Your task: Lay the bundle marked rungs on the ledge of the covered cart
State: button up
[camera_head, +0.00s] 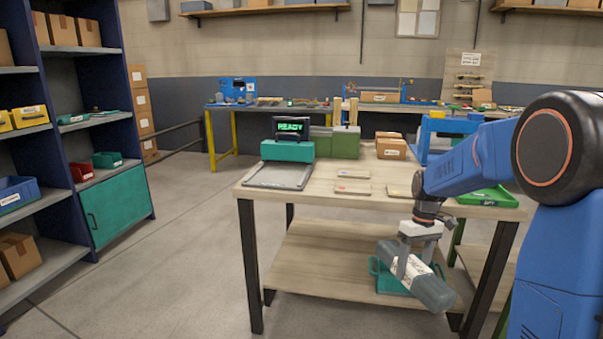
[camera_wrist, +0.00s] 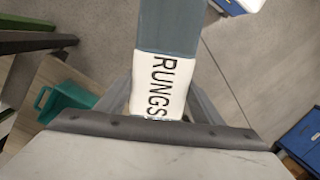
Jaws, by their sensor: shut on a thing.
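The bundle marked rungs (camera_head: 432,287) is a grey-blue roll with a white label band. My gripper (camera_head: 410,268) is shut around it and holds it tilted in front of the wooden table. In the wrist view the bundle (camera_wrist: 165,75) runs up between the fingers, and its label reads "RUNGS". My gripper also shows there (camera_wrist: 158,108), its fingers on both sides of the bundle. I cannot make out a covered cart or its ledge in either view.
The wooden table (camera_head: 315,182) carries a scale with a READY display (camera_head: 290,127), thin boards, boxes and a green tray (camera_head: 488,197). A teal tray (camera_head: 384,277) lies on its lower shelf behind the bundle. Shelving (camera_head: 65,120) stands at left; floor between is clear.

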jog(key=w+a+f+m, duration=0.1)
jog(key=w+f, duration=0.1)
jog(key=f, duration=1)
jog(key=w+a+f+m, duration=0.1)
jog(key=w+f, duration=0.2)
jog(key=f, duration=0.9)
jog(key=w+a+f+m, duration=0.2)
jog(key=w+f, duration=0.1)
jog(key=f, duration=0.9)
